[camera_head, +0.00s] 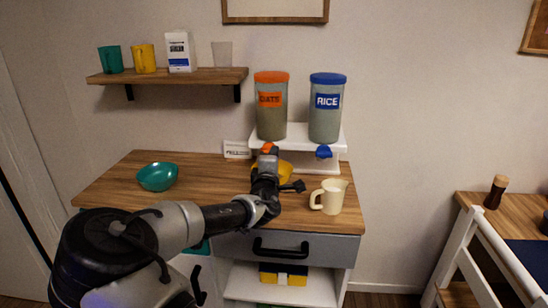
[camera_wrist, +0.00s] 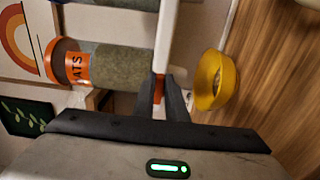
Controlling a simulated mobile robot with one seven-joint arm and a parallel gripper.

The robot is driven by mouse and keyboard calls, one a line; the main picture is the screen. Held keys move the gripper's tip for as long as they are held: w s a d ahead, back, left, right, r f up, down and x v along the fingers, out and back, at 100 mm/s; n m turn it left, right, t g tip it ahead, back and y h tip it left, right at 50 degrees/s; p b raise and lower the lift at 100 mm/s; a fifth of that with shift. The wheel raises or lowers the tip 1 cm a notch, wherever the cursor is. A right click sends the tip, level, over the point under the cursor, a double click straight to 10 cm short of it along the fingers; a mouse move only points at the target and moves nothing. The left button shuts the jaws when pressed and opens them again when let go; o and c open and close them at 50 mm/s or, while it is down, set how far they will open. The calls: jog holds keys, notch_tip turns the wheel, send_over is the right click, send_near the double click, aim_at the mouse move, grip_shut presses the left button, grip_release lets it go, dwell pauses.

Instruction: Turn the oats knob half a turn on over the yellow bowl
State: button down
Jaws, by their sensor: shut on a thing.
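The oats dispenser (camera_head: 271,106) has an orange lid and an orange label, and stands on a white stand (camera_head: 298,139). It lies sideways in the wrist view (camera_wrist: 115,66). The orange oats knob (camera_head: 268,148) is under it, and my gripper (camera_head: 268,155) is shut on it. In the wrist view the knob (camera_wrist: 158,89) shows between my two dark fingers (camera_wrist: 160,95). The yellow bowl (camera_head: 286,173) is on the cabinet top below the knob, partly hidden by my arm.
The rice dispenser (camera_head: 326,107) with its blue knob (camera_head: 323,152) stands to the right of the oats. A cream jug (camera_head: 329,196) is at the front right, and a teal bowl (camera_head: 157,177) at the left. A small white sign (camera_head: 237,149) stands at the back.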

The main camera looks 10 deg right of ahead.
jog(key=c, duration=1.8)
grip_release()
jog(key=p+v, duration=0.1)
jog(key=v, duration=1.6)
jog(key=shift+s+p, duration=0.2)
jog(key=shift+p, duration=0.15)
